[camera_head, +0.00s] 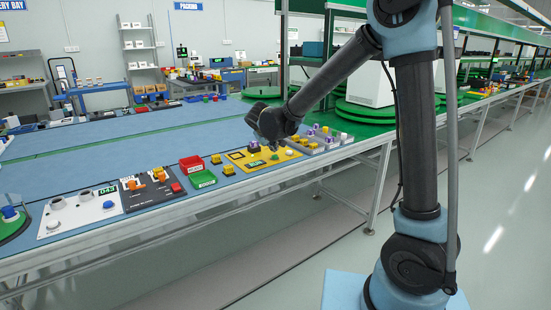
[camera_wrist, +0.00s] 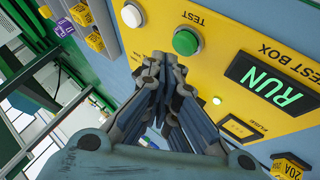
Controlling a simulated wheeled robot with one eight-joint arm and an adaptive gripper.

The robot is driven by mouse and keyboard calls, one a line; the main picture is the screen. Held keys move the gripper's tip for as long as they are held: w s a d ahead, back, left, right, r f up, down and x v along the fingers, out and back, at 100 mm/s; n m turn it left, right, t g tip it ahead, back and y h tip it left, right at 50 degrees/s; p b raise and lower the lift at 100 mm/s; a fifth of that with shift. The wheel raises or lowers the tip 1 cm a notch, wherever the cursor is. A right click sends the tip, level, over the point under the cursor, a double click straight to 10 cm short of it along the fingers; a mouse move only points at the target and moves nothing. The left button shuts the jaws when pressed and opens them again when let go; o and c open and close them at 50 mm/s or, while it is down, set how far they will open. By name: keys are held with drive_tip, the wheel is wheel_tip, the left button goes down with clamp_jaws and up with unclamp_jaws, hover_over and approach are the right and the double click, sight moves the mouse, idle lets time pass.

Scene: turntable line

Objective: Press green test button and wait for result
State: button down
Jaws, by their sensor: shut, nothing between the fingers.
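The yellow test box (camera_wrist: 225,28) fills the upper right of the wrist view, and it also shows on the bench in the head view (camera_head: 281,156). The display (camera_wrist: 270,80) shows RUN in green letters. A small pale green light (camera_wrist: 216,100) glows below it. My gripper (camera_wrist: 165,62) is shut and empty, with its fingertips near the green button in the picture. The button's face is uncovered; I cannot tell the exact gap.
A white button (camera_wrist: 131,15) sits left of the green one.

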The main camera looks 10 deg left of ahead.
drive_tip(key=shift+r, duration=2.55)
drive_tip(key=shift+d, duration=0.35)
drive_tip(key=s+d+m+g+h, duration=0.15)
drive_tip(key=s+d, duration=0.25)
drive_tip(key=d, duration=1.2)
drive_tip(key=s+d+m+g+h, duration=0.1)
drive_tip(key=s+d+m+g, duration=0.2)
drive_tip(key=d, duration=1.3)
drive_tip(key=s+d+f+m, duration=0.1)
drive_tip(key=s+d+f, duration=0.3)
drive_tip(key=s, duration=0.4)
drive_tip(key=s+d+f+m+g+y, duration=0.1)
drive_tip(key=s+d+f, duration=0.3)
drive_tip(key=s, duration=0.4)
drive_tip(key=s+d+f+m+g+y, duration=0.1)
drive_tip(key=s+d+f+m, duration=0.1)
drive_tip(key=s+d+f, duration=0.2)
drive_tip(key=s+d, duration=0.2)
drive_tip(key=s, duration=0.2)
